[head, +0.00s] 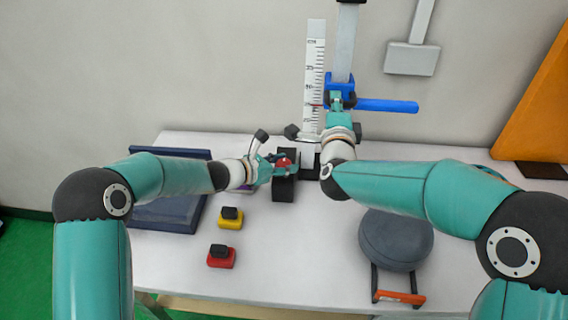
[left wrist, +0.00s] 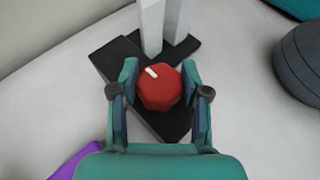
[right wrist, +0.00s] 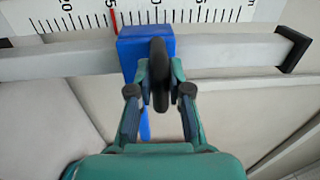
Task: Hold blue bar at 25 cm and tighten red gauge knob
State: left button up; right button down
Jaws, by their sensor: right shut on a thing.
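The red gauge knob (left wrist: 160,88) has a white mark and sits on a black base (left wrist: 165,120). In the left wrist view my left gripper (left wrist: 159,80) has a finger on each side of the knob, with narrow gaps. The knob also shows in the head view (head: 284,162). The blue bar (head: 385,105) sticks out sideways from a blue carriage (right wrist: 145,45) on the grey upright. My right gripper (right wrist: 159,92) is shut on the carriage's black grip (right wrist: 159,75). A red line (right wrist: 114,20) marks the white scale (head: 314,75) beside it; its exact reading is unclear.
A yellow button (head: 231,222) and a red button (head: 221,260) stand at front left on the white table (head: 290,260). A dark blue tray (head: 165,215) lies at left. A round grey weight (head: 396,238) and an orange-handled frame (head: 398,297) are at right.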

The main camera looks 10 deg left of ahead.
pick_arm(q)
jog(key=c, duration=0.5)
jog(key=shift+w+r+m+h, duration=0.15)
jog(key=shift+m+h, duration=0.25)
jog(key=shift+g, duration=0.4)
jog(key=shift+m+g+h, duration=0.5)
jog(key=shift+m+g, duration=0.1)
jog(key=shift+m, duration=0.3)
jog(key=shift+d+m+g+h, duration=0.1)
jog(key=shift+m+g+h, duration=1)
jog(key=shift+m+g, duration=1.25)
jog(key=shift+g, duration=0.35)
jog(key=shift+m+g, duration=0.35)
jog(key=shift+g, duration=0.05)
